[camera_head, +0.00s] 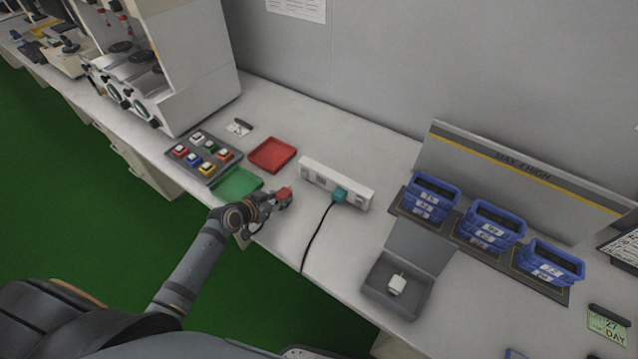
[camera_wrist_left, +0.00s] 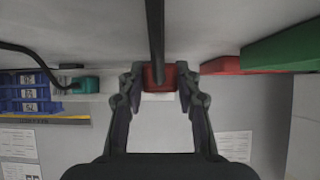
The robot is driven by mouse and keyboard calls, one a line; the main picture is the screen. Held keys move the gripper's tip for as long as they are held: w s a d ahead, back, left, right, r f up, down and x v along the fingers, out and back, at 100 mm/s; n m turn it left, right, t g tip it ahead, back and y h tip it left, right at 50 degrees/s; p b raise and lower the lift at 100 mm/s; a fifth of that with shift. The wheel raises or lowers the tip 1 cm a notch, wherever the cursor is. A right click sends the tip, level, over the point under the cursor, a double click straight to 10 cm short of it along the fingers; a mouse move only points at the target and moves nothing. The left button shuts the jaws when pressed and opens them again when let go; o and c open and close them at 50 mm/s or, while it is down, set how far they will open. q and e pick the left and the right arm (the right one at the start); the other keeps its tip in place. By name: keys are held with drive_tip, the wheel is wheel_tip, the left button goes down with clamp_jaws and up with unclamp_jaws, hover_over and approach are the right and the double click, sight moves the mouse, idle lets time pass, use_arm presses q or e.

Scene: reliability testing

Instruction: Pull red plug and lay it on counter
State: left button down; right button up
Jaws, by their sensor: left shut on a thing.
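My left gripper (camera_head: 277,200) is shut on the red plug (camera_head: 284,192), over the counter (camera_head: 292,236) near its front edge. The plug is clear of the white power strip (camera_head: 318,178) and to its left. In the left wrist view the red plug (camera_wrist_left: 159,78) sits between the two fingertips of the gripper (camera_wrist_left: 162,74), with a dark cable (camera_wrist_left: 155,35) running from it. I cannot tell whether the plug touches the counter. A teal plug (camera_head: 340,194) stays in the strip. My right gripper is not in view.
A green tray (camera_head: 237,183) and a red tray (camera_head: 268,154) lie left of the strip, beside a button panel (camera_head: 200,158). An open grey box (camera_head: 375,288) with a white plug (camera_head: 397,284) and blue bins (camera_head: 432,197) stand right. Counter before the strip is mostly clear.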

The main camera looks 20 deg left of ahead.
use_arm(q)
drive_tip(key=shift+f+b, duration=0.85)
drive_tip(key=shift+f, duration=0.05)
drive_tip(key=c, duration=0.9)
unclamp_jaws()
drive_tip(key=shift+o, duration=0.2)
drive_tip(key=v, duration=1)
drive_tip(key=shift+s+a+r, duration=0.1)
drive_tip(key=shift+s+a, duration=0.05)
drive_tip(key=shift+a, duration=0.15)
drive_tip(key=shift+s+r, duration=0.6)
drive_tip(key=shift+d+f, duration=0.1)
